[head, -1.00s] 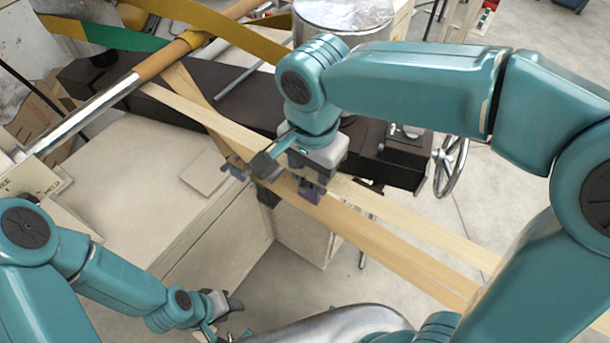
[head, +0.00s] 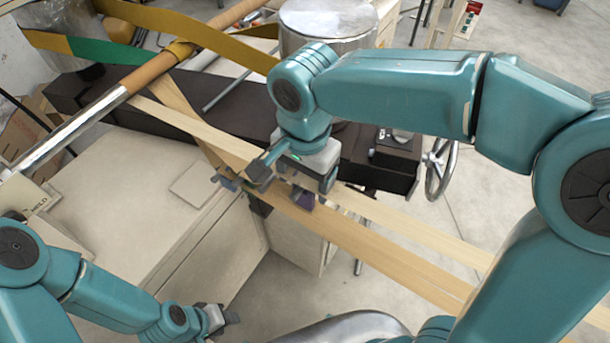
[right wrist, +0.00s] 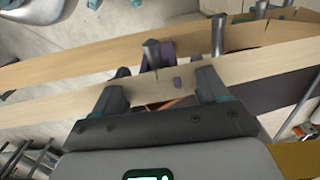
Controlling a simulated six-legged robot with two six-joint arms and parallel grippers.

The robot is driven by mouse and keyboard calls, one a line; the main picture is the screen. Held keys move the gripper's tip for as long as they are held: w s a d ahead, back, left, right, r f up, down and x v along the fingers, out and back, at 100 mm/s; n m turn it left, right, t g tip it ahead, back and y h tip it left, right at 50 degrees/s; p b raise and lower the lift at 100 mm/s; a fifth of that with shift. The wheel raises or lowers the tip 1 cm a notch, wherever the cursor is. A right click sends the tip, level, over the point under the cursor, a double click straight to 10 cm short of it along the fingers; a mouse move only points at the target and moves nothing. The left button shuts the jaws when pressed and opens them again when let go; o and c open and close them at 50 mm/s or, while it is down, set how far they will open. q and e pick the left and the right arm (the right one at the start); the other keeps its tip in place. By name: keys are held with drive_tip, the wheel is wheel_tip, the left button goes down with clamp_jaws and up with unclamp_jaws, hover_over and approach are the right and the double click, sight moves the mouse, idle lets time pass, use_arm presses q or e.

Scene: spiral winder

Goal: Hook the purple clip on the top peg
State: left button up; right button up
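The purple clip (head: 306,198) is at the tan belts below my right gripper (head: 293,180). In the right wrist view, the purple clip (right wrist: 168,50) stands beside a grey upright peg (right wrist: 152,57) at the belt. A small purple end shows nearer, between the fingers. I cannot tell whether the clip is hooked on the peg. My right gripper (right wrist: 163,90) has its fingers wide apart, one on each side, with nothing visibly pinched. A second peg (right wrist: 219,35) stands to the right. My left gripper (head: 230,318) is low in the head view, away from the belts, its fingers unclear.
Tan belts (head: 385,243) run diagonally under my right gripper. A dark beam (head: 230,108) and a metal drum (head: 335,30) lie beyond. A roller bar (head: 75,122) is at the left. A pale cabinet top (head: 120,190) has clear room. A handwheel (head: 440,168) stands right.

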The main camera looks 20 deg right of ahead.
wheel_tip(320, 180, up, 16)
drive_tip(key=p, duration=0.1)
drive_tip(key=shift+r, duration=0.15)
idle(0.4)
